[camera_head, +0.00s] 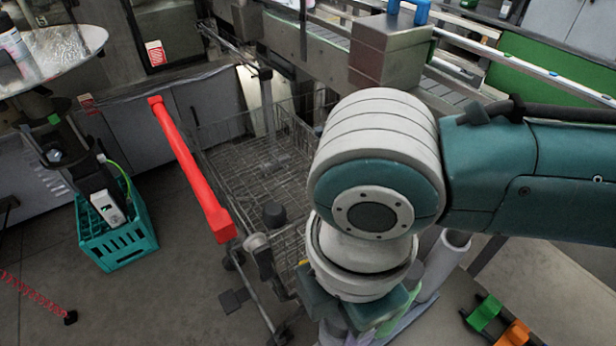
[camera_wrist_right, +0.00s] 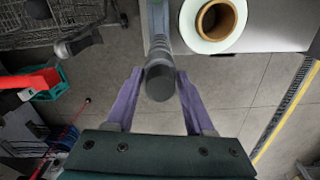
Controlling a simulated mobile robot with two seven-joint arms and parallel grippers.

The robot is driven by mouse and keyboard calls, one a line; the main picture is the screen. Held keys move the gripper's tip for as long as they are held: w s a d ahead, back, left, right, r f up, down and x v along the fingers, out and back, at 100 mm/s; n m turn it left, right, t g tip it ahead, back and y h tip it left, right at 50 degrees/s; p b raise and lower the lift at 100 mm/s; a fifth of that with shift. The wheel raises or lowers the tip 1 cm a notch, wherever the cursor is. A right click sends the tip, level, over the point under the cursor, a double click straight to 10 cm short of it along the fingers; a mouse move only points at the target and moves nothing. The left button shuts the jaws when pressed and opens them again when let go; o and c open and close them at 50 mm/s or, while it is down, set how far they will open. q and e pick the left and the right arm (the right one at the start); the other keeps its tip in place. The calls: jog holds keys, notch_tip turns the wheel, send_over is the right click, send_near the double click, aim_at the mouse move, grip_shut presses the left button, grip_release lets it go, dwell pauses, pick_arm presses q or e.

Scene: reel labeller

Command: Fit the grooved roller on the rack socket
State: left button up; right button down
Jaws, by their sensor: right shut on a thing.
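A dark grey cylinder with a rounded end, which I take for the grooved roller (camera_wrist_right: 160,84), lies between the purple fingers of my right gripper (camera_wrist_right: 158,92) in the right wrist view. The gripper is shut on it. I cannot pick out the rack socket with certainty. My left gripper is not in view.
A wire trolley (camera_head: 222,160) with a red handle (camera_head: 190,170) stands left of my right arm. A teal crate (camera_head: 115,235) is on the floor. A white roll with a brown core (camera_wrist_right: 213,20) lies near the right gripper. Green (camera_head: 485,312) and orange pieces (camera_head: 515,333) lie lower right.

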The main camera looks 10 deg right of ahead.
jog(key=shift+f+b, duration=0.7)
jog(key=shift+f, duration=0.35)
jog(key=shift+c, duration=1)
grip_release()
notch_tip(320, 180, up, 10)
jog(key=shift+f, duration=0.1)
